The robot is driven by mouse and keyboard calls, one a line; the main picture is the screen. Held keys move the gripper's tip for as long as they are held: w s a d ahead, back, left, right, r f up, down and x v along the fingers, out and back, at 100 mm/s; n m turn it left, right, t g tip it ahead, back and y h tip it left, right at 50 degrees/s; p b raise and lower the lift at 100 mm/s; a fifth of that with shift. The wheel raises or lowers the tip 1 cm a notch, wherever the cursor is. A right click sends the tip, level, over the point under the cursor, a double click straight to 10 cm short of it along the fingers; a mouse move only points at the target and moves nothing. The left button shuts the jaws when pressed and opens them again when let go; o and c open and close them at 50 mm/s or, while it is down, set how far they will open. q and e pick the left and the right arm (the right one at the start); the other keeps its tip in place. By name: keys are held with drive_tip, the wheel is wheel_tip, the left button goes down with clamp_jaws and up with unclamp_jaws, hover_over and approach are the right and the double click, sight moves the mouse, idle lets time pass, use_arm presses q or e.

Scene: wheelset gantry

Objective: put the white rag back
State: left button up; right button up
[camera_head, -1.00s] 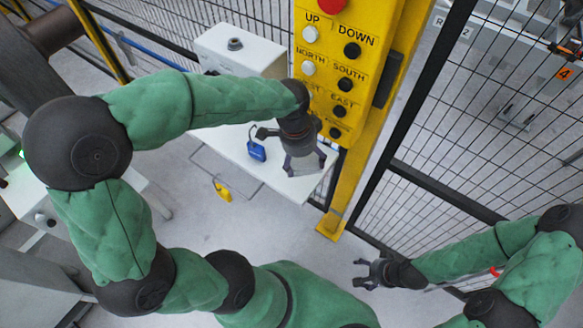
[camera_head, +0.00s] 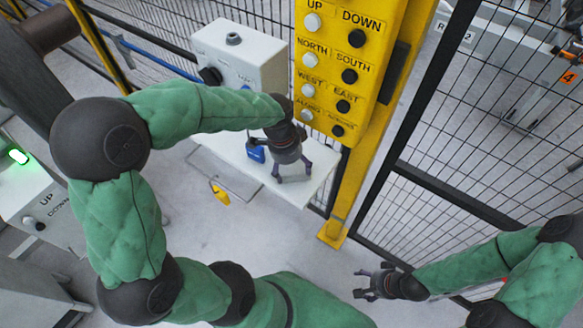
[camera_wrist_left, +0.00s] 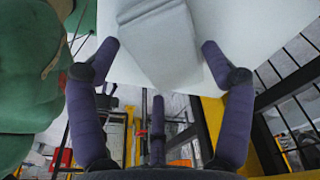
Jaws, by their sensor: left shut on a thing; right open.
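The white rag (camera_wrist_left: 160,45) shows in the left wrist view as a flat, folded pale piece between my left gripper's spread fingers. Behind it is the white tabletop (camera_wrist_left: 205,12). My left gripper (camera_head: 293,178) is over the right part of the white table (camera_head: 312,185) in the head view, fingers pointing down, shut on the rag. The rag is hard to tell from the tabletop there, and I cannot tell whether it touches it. My right gripper (camera_head: 362,284) is open and empty at the lower right, away from the table.
A blue padlock (camera_head: 256,153) is just left of my left gripper. A white control box (camera_head: 238,57) stands behind it. A yellow button panel (camera_head: 335,75) and yellow post (camera_head: 345,205) rise close to the table's right. A yellow tag (camera_head: 220,193) hangs at the front edge. Mesh fencing (camera_head: 480,130) is at right.

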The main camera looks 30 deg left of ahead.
sight(285, 171)
use_arm(q)
drive_tip(key=o, duration=0.9)
drive_tip(key=shift+o, duration=0.2)
wheel_tip(285, 171, up, 12)
drive_tip(key=s+a+p, duration=0.1)
drive_tip(key=p, duration=0.3)
drive_tip(key=shift+a+p, duration=0.2)
drive_tip(key=shift+p, duration=0.15)
